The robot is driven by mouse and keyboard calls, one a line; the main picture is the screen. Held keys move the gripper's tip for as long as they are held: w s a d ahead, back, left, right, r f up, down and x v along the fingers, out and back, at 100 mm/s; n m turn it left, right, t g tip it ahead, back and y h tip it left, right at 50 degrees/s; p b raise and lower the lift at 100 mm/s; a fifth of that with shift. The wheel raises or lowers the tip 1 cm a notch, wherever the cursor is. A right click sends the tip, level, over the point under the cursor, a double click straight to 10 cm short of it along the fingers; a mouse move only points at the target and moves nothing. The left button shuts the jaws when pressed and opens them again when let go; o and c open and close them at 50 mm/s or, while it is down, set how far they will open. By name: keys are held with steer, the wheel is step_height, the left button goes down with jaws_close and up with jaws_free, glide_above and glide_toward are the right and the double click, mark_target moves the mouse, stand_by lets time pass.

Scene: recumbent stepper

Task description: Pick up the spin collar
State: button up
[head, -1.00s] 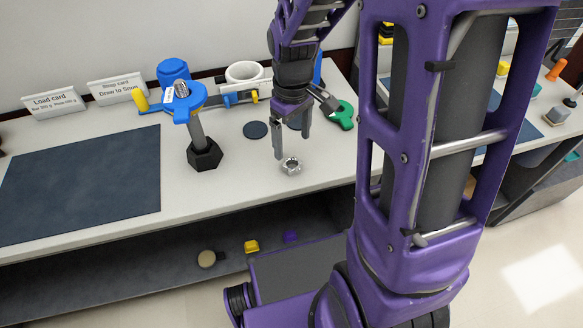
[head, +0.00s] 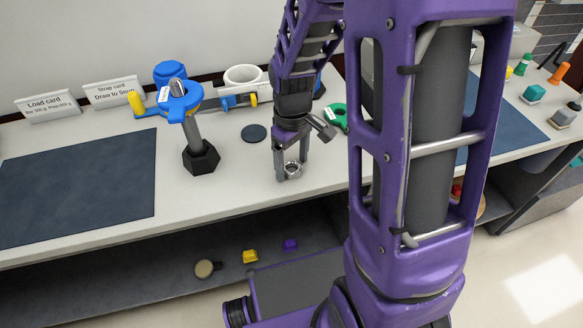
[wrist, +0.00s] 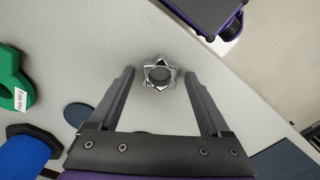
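The spin collar (head: 292,170) is a small silver star-shaped ring on the white bench top, near its front edge. In the wrist view the collar (wrist: 160,74) sits just beyond and between the two fingertips, with its open centre facing the camera. My gripper (head: 290,174) is open and points down over the collar, one finger on each side. In the wrist view gaps show between the collar and both fingers of my gripper (wrist: 159,76). I cannot tell exactly how far the tips are above the bench.
A blue-topped post on a black hex base (head: 201,158) stands to the left. A dark mat (head: 75,185) lies farther left. A dark disc (head: 254,132) and a green part (head: 336,117) are behind my gripper. A yellow block (head: 250,256) is on the lower shelf.

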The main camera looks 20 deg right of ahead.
jaws_close()
steer(key=shift+r+p, duration=2.1)
steer(key=shift+r, duration=0.4)
